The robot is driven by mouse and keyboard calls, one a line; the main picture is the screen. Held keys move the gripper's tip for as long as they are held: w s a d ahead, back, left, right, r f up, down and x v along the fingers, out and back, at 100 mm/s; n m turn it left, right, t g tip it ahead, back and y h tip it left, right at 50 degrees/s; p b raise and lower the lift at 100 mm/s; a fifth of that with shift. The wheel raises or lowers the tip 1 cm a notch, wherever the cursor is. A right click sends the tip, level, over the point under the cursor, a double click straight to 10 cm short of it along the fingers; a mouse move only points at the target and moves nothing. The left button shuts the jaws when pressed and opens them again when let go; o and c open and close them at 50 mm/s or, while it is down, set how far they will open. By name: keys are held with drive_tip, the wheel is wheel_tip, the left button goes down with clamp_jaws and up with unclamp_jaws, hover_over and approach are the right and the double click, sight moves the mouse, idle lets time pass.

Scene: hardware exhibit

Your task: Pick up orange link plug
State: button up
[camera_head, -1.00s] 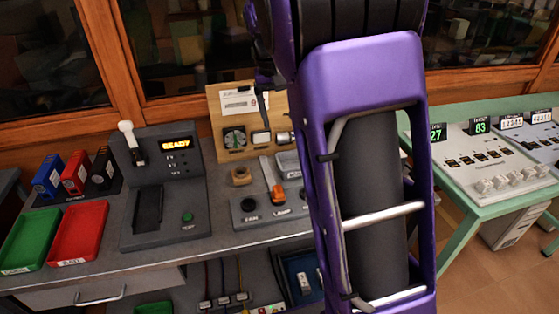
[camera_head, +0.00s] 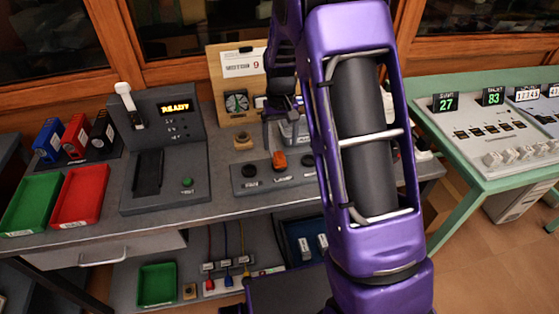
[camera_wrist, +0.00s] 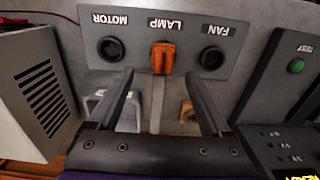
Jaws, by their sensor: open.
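The orange link plug (camera_head: 279,161) sits upright in the middle position of a grey panel (camera_head: 264,183) on the bench. In the wrist view the orange plug (camera_wrist: 163,58) is at the LAMP label, between the dark round MOTOR and FAN sockets. My gripper (camera_wrist: 164,78) is open and empty in the wrist view, its two dark fingers spread on either side of the plug's line. The plug appears beyond the fingertips, not between them. In the head view my purple arm hides part of the bench, and the fingers are hard to make out.
A grey READY unit (camera_head: 163,150) with a lever and green button stands left of the panel. Red (camera_head: 81,196) and green (camera_head: 30,204) trays lie farther left. A wooden board (camera_head: 238,90) with a gauge stands behind. A green table (camera_head: 490,130) stands right.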

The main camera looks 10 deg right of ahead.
sight(280, 155)
drive_tip(key=f, duration=0.5)
drive_tip(key=shift+s+a+f, duration=0.2)
drive_tip(key=shift+s+f, duration=0.1)
drive_tip(key=shift+f, duration=0.05)
clamp_jaws()
